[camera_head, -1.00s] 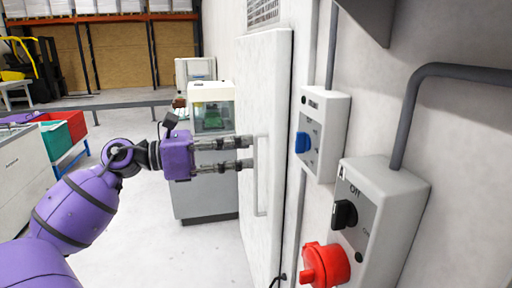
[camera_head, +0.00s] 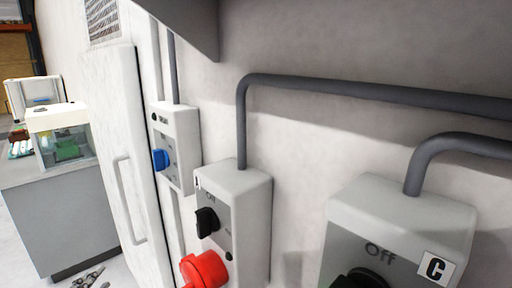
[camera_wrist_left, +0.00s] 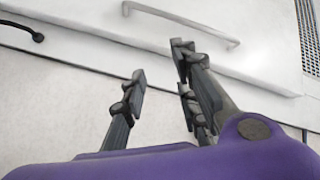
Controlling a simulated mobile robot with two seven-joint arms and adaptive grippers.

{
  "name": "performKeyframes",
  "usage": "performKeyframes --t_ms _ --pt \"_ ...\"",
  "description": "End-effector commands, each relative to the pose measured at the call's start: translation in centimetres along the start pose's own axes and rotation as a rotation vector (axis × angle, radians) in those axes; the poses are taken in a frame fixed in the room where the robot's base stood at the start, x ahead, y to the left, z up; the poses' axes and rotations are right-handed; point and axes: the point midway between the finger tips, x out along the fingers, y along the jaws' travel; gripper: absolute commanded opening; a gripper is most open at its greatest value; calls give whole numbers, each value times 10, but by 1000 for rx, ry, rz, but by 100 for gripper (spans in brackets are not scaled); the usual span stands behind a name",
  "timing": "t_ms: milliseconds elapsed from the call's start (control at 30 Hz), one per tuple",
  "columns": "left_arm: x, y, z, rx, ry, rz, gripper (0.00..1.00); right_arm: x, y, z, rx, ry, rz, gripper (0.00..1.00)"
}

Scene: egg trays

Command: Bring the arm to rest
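My left gripper (camera_head: 92,279) just enters the bottom left of the head view; only its fingertips show. In the left wrist view its two fingers (camera_wrist_left: 160,65) stand apart with nothing between them. The purple gripper body (camera_wrist_left: 200,162) fills the bottom of that view. The fingers are clear of the white door's bar handle (camera_head: 129,200), which also shows at the top of the wrist view (camera_wrist_left: 185,14). The rest of my left arm is hidden below the head view. My right gripper is not in view.
A white door (camera_head: 105,110) stands on the wall. Right of it are a box with a blue knob (camera_head: 160,159), a box with a black knob (camera_head: 207,221) and red socket (camera_head: 204,270), and a box marked C (camera_head: 400,225). A grey cabinet (camera_head: 60,220) stands at left.

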Motion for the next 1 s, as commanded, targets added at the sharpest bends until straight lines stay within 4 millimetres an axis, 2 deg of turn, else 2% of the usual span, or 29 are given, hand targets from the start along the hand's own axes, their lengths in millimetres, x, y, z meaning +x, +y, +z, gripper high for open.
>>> performKeyframes --t_ms 33,100,267,300,400,500,600,733,833,1000 --pt "-16 36 11 -105 -62 51 28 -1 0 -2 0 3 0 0" --pt "-39 84 21 -238 -146 118 28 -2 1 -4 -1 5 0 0" --pt "-102 190 25 -513 -330 264 28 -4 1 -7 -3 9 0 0" --pt "-119 215 21 -579 -373 299 28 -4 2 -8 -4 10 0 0" --pt "-164 272 5 -724 -471 380 28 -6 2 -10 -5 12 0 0" --pt "-204 316 -19 -838 -542 445 28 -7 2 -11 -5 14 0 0" --pt "-235 344 -42 -918 -584 482 28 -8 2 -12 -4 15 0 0" --pt "-262 362 -54 -964 -627 498 28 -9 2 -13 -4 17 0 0" --pt "-270 363 -52 -966 -643 499 28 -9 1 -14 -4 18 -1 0" --pt "-271 363 -51 -963 -644 500 28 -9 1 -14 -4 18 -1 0"
